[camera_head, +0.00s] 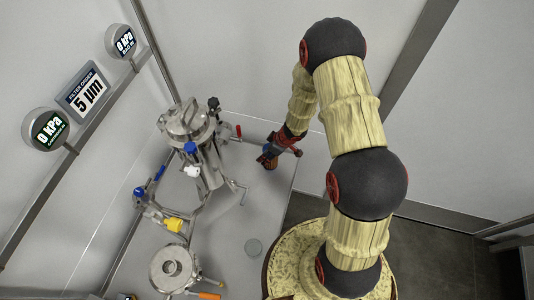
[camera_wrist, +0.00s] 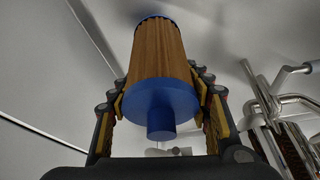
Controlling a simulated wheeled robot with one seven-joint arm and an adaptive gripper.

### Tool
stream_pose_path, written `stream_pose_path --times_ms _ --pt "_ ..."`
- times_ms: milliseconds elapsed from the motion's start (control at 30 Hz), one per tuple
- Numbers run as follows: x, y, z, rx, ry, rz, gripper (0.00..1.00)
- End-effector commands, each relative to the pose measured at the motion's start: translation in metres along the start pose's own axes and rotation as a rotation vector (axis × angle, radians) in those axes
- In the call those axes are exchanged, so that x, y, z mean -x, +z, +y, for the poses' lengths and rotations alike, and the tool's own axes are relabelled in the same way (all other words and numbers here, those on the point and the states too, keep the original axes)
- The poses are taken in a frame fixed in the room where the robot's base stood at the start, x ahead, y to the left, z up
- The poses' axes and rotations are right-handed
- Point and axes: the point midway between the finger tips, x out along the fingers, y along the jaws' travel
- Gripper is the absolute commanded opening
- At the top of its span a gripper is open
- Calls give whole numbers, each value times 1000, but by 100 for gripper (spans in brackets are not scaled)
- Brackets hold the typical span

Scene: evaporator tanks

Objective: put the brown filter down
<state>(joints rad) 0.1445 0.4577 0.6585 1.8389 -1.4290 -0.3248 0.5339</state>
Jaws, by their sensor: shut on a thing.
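The brown filter (camera_wrist: 158,55) is a pleated brown cylinder with blue end caps and a short blue stub on the near end. My gripper (camera_wrist: 160,90) is shut on it, with a finger on each side near the lower blue cap. In the head view my gripper (camera_head: 284,149) is small, at the right part of the grey bench, right of the tall steel tank. The filter (camera_head: 269,160) shows there as a small brown piece at the gripper's end. Whether it touches the bench cannot be told.
The tall steel tank (camera_head: 207,165) with blue and red handles stands on the bench (camera_head: 225,220).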

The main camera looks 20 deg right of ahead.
Motion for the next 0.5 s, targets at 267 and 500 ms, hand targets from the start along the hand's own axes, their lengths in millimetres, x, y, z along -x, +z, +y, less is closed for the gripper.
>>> stream_pose_path --times_ms 267,500 --pt "0 0 0 0 0 0 63" --pt "0 0 0 0 0 0 67"
